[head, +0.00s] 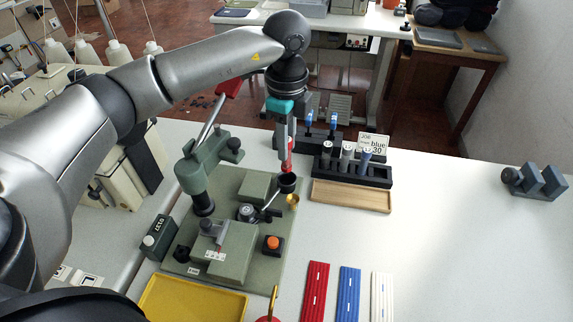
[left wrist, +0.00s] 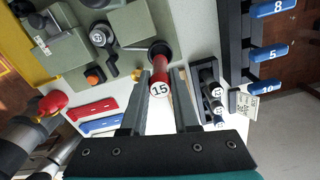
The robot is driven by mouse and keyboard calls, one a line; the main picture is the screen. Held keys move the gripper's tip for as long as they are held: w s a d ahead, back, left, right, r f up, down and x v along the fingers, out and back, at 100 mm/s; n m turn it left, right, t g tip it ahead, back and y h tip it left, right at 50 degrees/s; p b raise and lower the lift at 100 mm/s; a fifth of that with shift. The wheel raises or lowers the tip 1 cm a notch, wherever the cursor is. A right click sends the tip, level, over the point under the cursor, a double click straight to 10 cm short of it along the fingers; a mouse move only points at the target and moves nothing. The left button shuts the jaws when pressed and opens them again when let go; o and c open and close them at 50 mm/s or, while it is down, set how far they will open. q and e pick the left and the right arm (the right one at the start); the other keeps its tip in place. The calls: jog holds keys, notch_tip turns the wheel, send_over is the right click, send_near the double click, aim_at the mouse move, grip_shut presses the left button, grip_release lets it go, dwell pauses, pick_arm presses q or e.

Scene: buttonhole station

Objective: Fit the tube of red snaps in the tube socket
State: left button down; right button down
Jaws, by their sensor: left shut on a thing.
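The tube of red snaps (head: 290,147) stands roughly upright in my left gripper (head: 287,138). In the left wrist view the tube (left wrist: 160,76) shows its white end marked 15, between the two fingers of the left gripper (left wrist: 162,80). The tube socket (head: 287,184) is a black cup at the right edge of the green machine base. It also shows in the left wrist view (left wrist: 158,47), at the tube's far end. The tube's lower end is at the socket's mouth; I cannot tell how deep it sits. My right gripper is out of view.
The green press (head: 195,170) stands left of the socket, with an orange button (head: 273,242) in front. A black rack (head: 376,178) holds several tubes behind a wooden tray (head: 350,197). A card reads "blue 30" (head: 374,147). Coloured strips (head: 348,293) lie in front. The right of the table is mostly clear.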

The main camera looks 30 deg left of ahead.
aim_at(286, 164)
pick_arm(q)
jog(key=shift+f, duration=1.05)
jog(key=shift+f+b, duration=0.45)
jog(key=shift+f, duration=1.2)
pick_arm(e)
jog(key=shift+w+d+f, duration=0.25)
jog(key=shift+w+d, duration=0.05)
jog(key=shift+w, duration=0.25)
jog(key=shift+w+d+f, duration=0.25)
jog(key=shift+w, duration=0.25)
pick_arm(q)
jog(key=shift+f, duration=0.3)
jog(key=c, duration=0.7)
grip_release()
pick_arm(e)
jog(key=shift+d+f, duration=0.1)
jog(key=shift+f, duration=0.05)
pick_arm(q)
jog(key=shift+o, duration=0.2)
